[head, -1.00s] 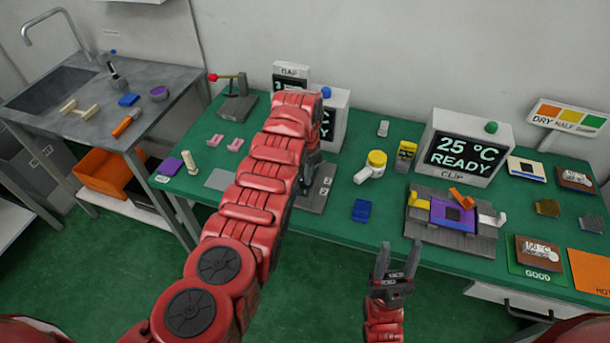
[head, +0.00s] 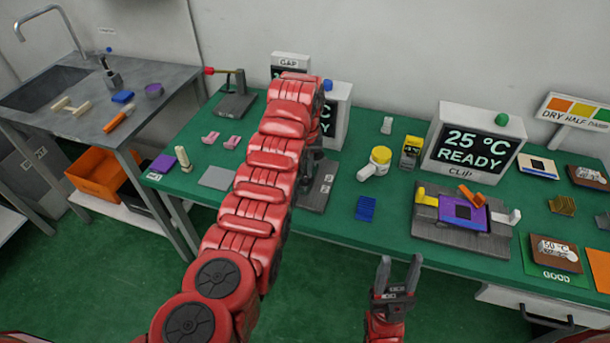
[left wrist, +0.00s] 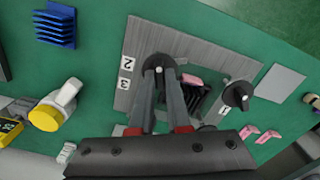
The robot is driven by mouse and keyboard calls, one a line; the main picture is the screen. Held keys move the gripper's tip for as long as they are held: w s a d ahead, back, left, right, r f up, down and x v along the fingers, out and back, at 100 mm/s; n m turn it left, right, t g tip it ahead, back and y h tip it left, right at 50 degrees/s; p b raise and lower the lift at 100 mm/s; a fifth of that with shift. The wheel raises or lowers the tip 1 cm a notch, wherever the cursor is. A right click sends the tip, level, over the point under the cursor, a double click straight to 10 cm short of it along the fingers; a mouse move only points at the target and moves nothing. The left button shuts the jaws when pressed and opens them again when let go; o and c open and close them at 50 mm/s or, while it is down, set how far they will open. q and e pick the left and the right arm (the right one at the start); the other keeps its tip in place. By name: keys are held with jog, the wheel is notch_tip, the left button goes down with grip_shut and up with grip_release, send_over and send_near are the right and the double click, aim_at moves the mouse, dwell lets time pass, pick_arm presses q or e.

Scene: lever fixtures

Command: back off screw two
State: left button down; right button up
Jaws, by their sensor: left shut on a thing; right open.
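The grey fixture plate (left wrist: 145,40) bears dark round screw knobs and white labels 1, 2 and 3. The knob beside labels 2 and 3 (left wrist: 161,62), seemingly screw two, lies between the fingertips of my left gripper (left wrist: 160,74), which is shut on it. Another dark knob (left wrist: 238,95) stands free near label 1. A pink piece (left wrist: 192,80) sits on dark parts between the knobs. In the head view the plate (head: 316,196) is mostly hidden behind my left arm, as is the left gripper. My right gripper (head: 400,265) is open and empty in front of the table edge.
A display box reading 25 °C READY (head: 470,148) stands behind a second fixture (head: 460,232) at right. A yellow-capped white part (head: 375,163) and a blue finned block (head: 366,207) lie between the fixtures. A display marked GAP (head: 290,62) stands behind my left arm.

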pick_arm(q)
jog(key=n+b, duration=0.2)
jog(key=shift+f+n, duration=0.15)
jog(key=shift+n, duration=0.25)
jog(key=n+b, duration=0.2)
jog(key=n, duration=0.1)
jog(key=shift+n, duration=0.3)
jog(key=shift+n+b, duration=0.7)
jog(key=shift+n, duration=0.3)
jog(key=n+b, duration=0.1)
jog(key=n, duration=0.1)
jog(key=shift+n, duration=0.3)
jog(key=shift+r+n, duration=0.2)
jog(key=shift+n, duration=0.7)
jog(key=n, duration=0.2)
jog(key=shift+n, duration=0.3)
jog(key=n+p, duration=0.1)
jog(key=n, duration=0.5)
jog(key=shift+n, duration=0.4)
